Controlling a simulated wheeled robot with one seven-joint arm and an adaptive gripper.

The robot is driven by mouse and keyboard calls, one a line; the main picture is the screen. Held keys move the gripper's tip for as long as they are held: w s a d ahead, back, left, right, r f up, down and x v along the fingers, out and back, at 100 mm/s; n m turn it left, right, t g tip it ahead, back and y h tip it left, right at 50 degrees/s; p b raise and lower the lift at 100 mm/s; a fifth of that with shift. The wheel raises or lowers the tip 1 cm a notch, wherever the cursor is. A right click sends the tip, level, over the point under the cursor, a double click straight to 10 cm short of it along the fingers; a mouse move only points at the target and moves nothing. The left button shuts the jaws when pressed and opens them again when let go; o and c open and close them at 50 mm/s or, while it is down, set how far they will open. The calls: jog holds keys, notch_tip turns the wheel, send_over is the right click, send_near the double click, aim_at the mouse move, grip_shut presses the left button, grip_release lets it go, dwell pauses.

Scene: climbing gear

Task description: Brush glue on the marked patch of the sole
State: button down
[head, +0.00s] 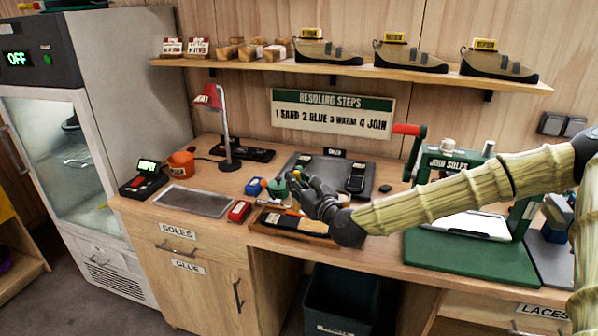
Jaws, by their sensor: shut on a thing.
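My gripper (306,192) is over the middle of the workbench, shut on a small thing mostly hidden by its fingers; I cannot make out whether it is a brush. A green round item (277,188), possibly a glue pot, stands just left of the fingertips. A dark flat shape, possibly a sole (357,177), lies on the dark grey mat (381,168) behind and right of my gripper. A wooden tray (262,225) with dark flat pieces lies in front, partly below my gripper. No marked patch or glue can be made out.
A red box (239,211), a blue item (254,187) and a metal plate (195,201) are on the left bench. A red lamp (210,98) stands behind. A green press (471,255) stands right. A bin (341,300) is below.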

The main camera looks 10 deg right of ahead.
aim_at(298, 173)
jog(key=shift+s+d+r, duration=0.1)
jog(key=shift+d+r, duration=0.1)
jog(key=shift+r, duration=0.75)
jog(key=shift+r+p, duration=0.4)
jog(key=shift+r, duration=0.35)
